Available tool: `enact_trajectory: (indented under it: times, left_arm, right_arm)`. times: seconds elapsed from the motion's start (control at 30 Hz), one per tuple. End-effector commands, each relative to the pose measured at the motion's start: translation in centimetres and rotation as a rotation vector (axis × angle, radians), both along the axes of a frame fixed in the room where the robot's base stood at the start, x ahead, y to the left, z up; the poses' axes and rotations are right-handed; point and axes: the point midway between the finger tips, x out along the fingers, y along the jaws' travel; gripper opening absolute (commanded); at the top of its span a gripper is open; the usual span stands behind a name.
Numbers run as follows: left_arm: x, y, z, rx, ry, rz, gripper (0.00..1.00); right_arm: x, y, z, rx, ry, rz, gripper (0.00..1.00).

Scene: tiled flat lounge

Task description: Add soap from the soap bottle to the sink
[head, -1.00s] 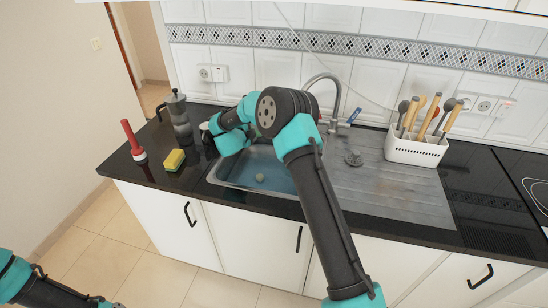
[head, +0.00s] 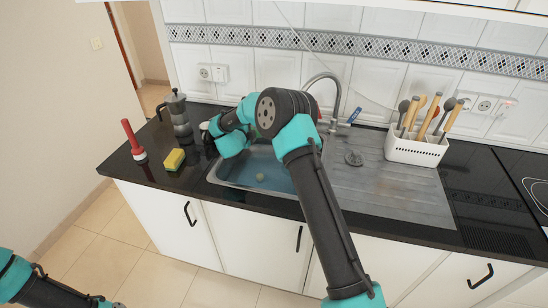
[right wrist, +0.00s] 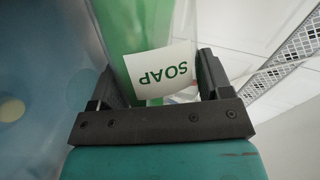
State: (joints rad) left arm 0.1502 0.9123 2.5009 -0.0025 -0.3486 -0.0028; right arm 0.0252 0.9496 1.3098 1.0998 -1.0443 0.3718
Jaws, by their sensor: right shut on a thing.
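The soap bottle (right wrist: 148,62) is green with a white label reading SOAP, which appears upside down in the right wrist view. My right gripper (right wrist: 157,85) is shut on it, with a dark finger on each side. In the head view, my right gripper (head: 209,142) is at the left edge of the sink (head: 238,184), mostly hidden by my own arm. Only a small pale bit beside it may be the bottle there. The bottle's tilt is unclear. The basin is bluish, with a small round pale thing at its bottom.
A yellow-green sponge (head: 174,159), a red-handled brush (head: 132,139) and a moka pot (head: 178,113) stand left of the sink. The faucet (head: 333,97) arches behind it. A white utensil holder (head: 416,151) is at right. The drainboard (head: 385,190) is mostly clear.

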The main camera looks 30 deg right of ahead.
Motion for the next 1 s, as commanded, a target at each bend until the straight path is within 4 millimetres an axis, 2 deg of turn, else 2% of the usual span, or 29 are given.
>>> enact_trajectory:
  times: [1.0]
  left_arm:
    - [0.00,0.00,0.00,0.000,0.000,0.000,0.00]
  right_arm:
    - [0.08,0.00,-0.42,0.023,-0.057,0.000,0.42]
